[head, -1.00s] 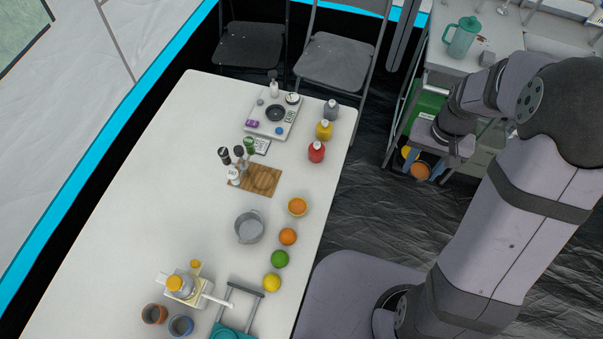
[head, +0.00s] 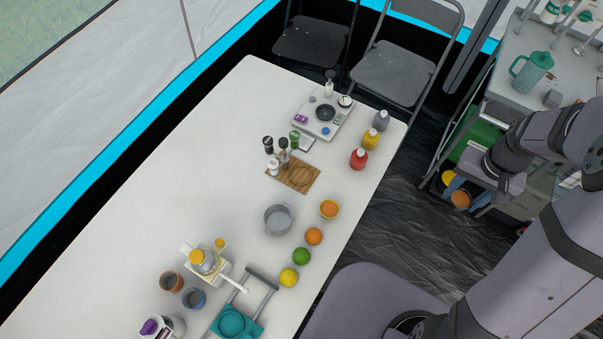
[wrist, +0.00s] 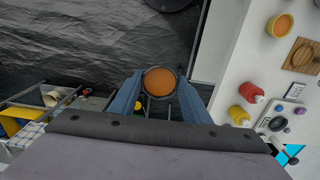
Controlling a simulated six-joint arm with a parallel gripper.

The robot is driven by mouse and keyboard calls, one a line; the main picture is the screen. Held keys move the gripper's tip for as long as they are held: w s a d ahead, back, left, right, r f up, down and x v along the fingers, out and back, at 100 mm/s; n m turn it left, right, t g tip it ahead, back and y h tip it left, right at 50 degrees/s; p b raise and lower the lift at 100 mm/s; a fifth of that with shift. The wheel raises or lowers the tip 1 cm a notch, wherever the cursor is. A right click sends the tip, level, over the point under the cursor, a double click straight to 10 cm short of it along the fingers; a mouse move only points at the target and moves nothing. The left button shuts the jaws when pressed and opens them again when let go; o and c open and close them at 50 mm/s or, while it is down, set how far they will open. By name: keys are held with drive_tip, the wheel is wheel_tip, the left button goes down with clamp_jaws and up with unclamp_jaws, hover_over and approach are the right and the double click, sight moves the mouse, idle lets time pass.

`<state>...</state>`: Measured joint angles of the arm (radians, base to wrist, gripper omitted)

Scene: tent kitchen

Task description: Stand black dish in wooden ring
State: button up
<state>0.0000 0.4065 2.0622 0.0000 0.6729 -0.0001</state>
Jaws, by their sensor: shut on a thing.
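The black dish (wrist: 147,79) shows in the wrist view as a dark round rim around an orange filling. My gripper (wrist: 160,90) is shut on it, with one blue finger on each side. In the head view my gripper (head: 464,193) hangs beyond the table's right edge, in front of the cart, and the orange filling shows between its fingers. The wooden ring (head: 303,175) is a round outline on the brown wooden board on the table, well left of my gripper. In the wrist view the ring (wrist: 302,57) is at the far right. Nothing stands in it.
A grey pot (head: 279,219), an orange bowl (head: 329,209) and fruit (head: 301,256) line the near side. Red and yellow bottles (head: 359,159) stand right of the board, near a white tray (head: 309,128).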

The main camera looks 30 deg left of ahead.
idle(0.4)
drive_tip(key=shift+a, duration=0.35)
drive_tip(key=s+a+f+n, duration=0.3)
drive_tip(key=s+a, duration=0.1)
drive_tip(key=a, duration=0.6)
drive_tip(key=s+a+f+n+p, duration=0.1)
drive_tip(key=s+a+n, duration=0.3)
drive_tip(key=a, duration=0.7)
drive_tip(key=s+a+f+n+p, duration=0.1)
drive_tip(key=s+a+f+n, duration=0.2)
drive_tip(key=a, duration=0.7)
drive_tip(key=shift+s+a+f, duration=0.15)
drive_tip(key=shift+s+f, duration=0.3)
drive_tip(key=shift+f, duration=0.4)
drive_tip(key=a, duration=0.3)
drive_tip(key=shift+w+a+f+n, duration=0.2)
drive_tip(key=shift+w+a+n, duration=0.1)
drive_tip(key=shift+w+a, duration=0.1)
drive_tip(key=w+a+r+m, duration=0.1)
drive_tip(key=w+a+r, duration=0.2)
drive_tip(key=a, duration=0.1)
drive_tip(key=shift+w, duration=0.25)
drive_tip(key=shift+f, duration=0.15)
